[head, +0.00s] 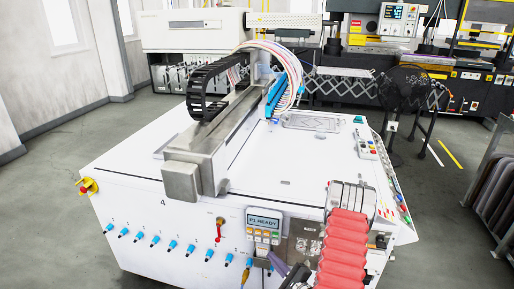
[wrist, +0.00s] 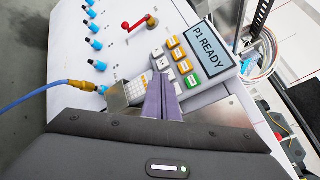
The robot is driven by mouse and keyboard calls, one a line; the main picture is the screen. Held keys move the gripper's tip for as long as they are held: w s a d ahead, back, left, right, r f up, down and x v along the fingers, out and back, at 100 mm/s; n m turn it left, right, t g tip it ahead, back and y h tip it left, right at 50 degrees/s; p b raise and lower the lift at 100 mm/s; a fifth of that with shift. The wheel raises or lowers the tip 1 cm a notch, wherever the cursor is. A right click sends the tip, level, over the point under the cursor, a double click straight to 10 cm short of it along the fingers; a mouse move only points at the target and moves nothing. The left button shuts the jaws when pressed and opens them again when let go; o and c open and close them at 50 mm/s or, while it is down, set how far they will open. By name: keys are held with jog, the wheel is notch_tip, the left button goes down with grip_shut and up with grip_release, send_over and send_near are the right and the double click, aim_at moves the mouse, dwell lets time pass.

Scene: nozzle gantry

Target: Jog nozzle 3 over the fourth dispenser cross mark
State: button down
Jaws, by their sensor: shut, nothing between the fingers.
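A control pendant (head: 264,229) on the front of the white machine reads "P1 READY". In the wrist view the pendant (wrist: 190,62) shows white, orange, yellow and green buttons below its screen. My gripper (wrist: 163,82) is shut and empty, its purple fingertips together just in front of the pendant's lower buttons; I cannot tell whether they touch. In the head view my gripper (head: 275,259) is low, just below the pendant. The gantry (head: 215,145) crosses the machine top, with a bundle of white and blue tubes (head: 285,75). I cannot make out nozzle 3 or the fourth cross mark.
A red lever (head: 219,229) stands left of the pendant. Blue connectors (head: 155,240) line the front panel, and a blue cable (wrist: 40,95) plugs in left of my fingers. A black fan (head: 405,90) stands behind right.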

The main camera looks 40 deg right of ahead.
jog(key=shift+s+a, duration=0.65)
jog(key=shift+a, duration=0.2)
dwell(0.6)
